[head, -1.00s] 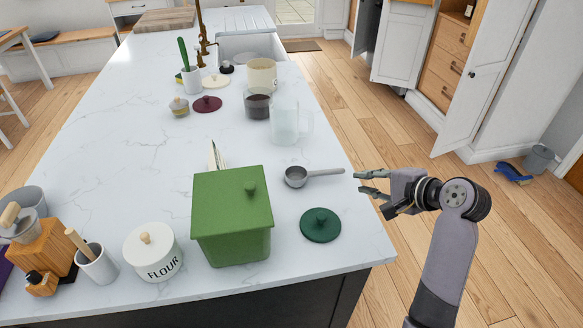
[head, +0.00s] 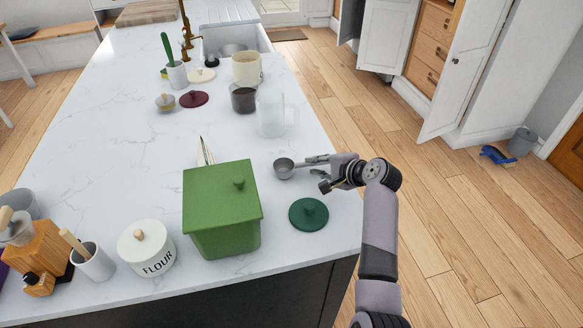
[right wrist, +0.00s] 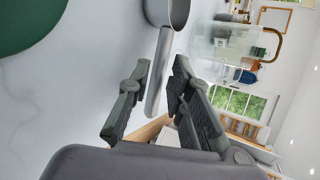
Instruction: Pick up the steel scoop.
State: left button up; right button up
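The steel scoop (head: 286,168) lies on the white marble island, its round bowl to the left and its handle pointing right toward the island's edge. My right gripper (head: 318,160) is at the handle, which it partly hides in the head view. In the right wrist view, the scoop (right wrist: 163,62) shows its bowl at the top and its handle reaching down between the two fingers of my right gripper (right wrist: 158,88). The fingers are open, one on each side of the handle, with a gap visible. My left gripper is not in view.
A dark green lid (head: 309,215) lies just in front of the scoop. A green canister (head: 222,212) stands to its left. A clear glass jug (head: 271,114) stands behind it. A flour jar (head: 146,248) is further left. The island's right edge is close to my right arm.

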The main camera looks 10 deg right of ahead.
aim_at(311, 165)
jog(key=shift+x, duration=1.55)
jog(key=shift+c, duration=0.5)
grip_shut()
